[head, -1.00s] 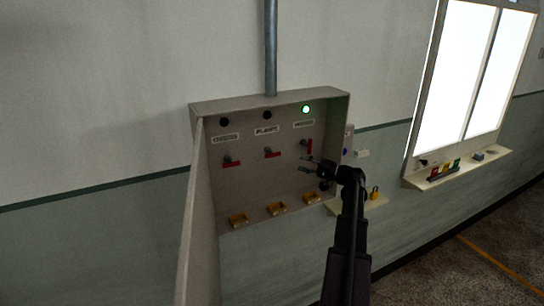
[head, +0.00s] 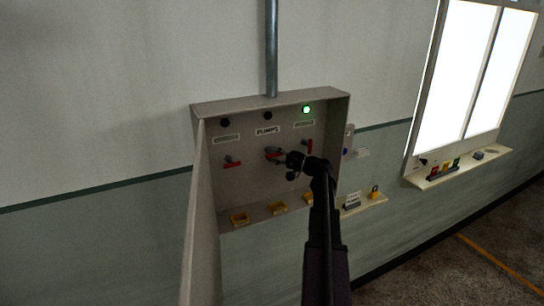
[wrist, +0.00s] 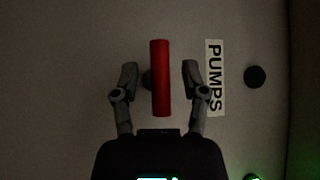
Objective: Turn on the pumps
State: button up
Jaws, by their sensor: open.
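The PUMPS label (head: 267,131) is above the middle red handle (head: 273,153) in the open wall panel box; the lamp (head: 267,115) above it is dark. In the wrist view the red handle (wrist: 160,78) lies between the two open fingers of my gripper (wrist: 160,82), with a gap on each side. The PUMPS label (wrist: 214,78) and the dark lamp (wrist: 255,77) are to its right there. In the head view my gripper (head: 280,157) is at the middle handle and partly covers it.
The left red handle (head: 232,162) lies sideways under a dark lamp (head: 225,123). The right red handle (head: 309,146) stands upright under a lit green lamp (head: 306,109). Yellow pieces (head: 239,219) sit along the box bottom. The box's open door (head: 200,225) is at left.

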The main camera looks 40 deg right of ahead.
grip_shut()
jog(key=shift+s+a, duration=0.1)
jog(key=shift+a, duration=0.15)
jog(key=shift+d+f, duration=0.1)
jog(key=shift+d, duration=0.1)
